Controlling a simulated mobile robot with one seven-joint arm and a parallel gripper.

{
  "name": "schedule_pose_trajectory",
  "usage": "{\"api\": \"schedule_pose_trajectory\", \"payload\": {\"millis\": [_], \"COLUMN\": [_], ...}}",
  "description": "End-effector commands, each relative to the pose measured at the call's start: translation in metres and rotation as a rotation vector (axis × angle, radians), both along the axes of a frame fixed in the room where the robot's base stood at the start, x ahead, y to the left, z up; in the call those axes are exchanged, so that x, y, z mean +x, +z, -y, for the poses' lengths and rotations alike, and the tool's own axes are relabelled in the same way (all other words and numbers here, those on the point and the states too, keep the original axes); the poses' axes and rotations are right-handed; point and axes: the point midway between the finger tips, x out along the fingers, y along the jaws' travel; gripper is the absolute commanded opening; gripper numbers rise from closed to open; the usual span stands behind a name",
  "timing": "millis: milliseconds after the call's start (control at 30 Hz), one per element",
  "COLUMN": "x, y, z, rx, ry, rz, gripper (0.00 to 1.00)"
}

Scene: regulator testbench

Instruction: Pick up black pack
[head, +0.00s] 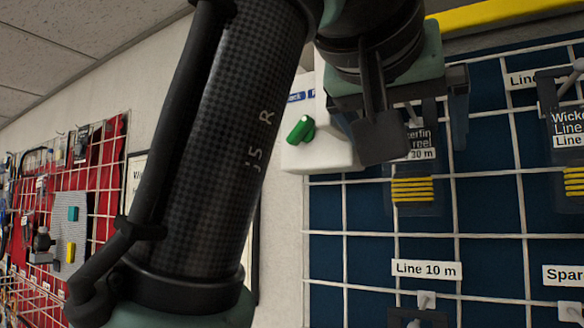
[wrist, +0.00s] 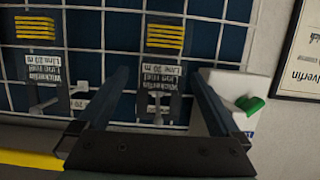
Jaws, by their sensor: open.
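A black pack (wrist: 160,72) with a white line-reel label marked 30 m and yellow line hangs on the grid panel. In the wrist view it appears upside down, between my fingers. In the head view its lower part (head: 414,190) shows below my gripper (head: 420,125), which hides part of its top. I see no contact. A similar black pack (wrist: 42,80), marked 20 m, hangs to the left in the wrist view and on the right (head: 570,135) in the head view.
The white wire grid (head: 345,250) stands before a dark blue board. A white box with a green knob (head: 301,130) sits close beside my gripper. Metal hooks stick out from the grid. A yellow bar (head: 500,14) runs along the top. A red tool panel (head: 105,150) is far left.

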Motion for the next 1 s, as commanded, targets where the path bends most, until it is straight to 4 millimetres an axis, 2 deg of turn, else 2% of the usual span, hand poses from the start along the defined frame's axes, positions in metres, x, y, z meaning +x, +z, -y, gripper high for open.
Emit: {"api": "schedule_pose_trajectory", "payload": {"millis": [133, 400, 700, 767, 1000], "x": [0.010, 0.042, 0.046, 0.046, 0.046], "y": [0.000, -0.008, -0.010, -0.010, -0.009], "z": [0.006, 0.025, 0.028, 0.028, 0.028], "rx": [0.000, 0.000, -0.001, -0.001, 0.000], "ry": [-0.001, -0.001, 0.000, 0.000, 0.000], "rz": [-0.002, 0.000, 0.002, 0.002, 0.002], "gripper": [1.00, 1.00, 1.00, 0.91, 0.48]}}
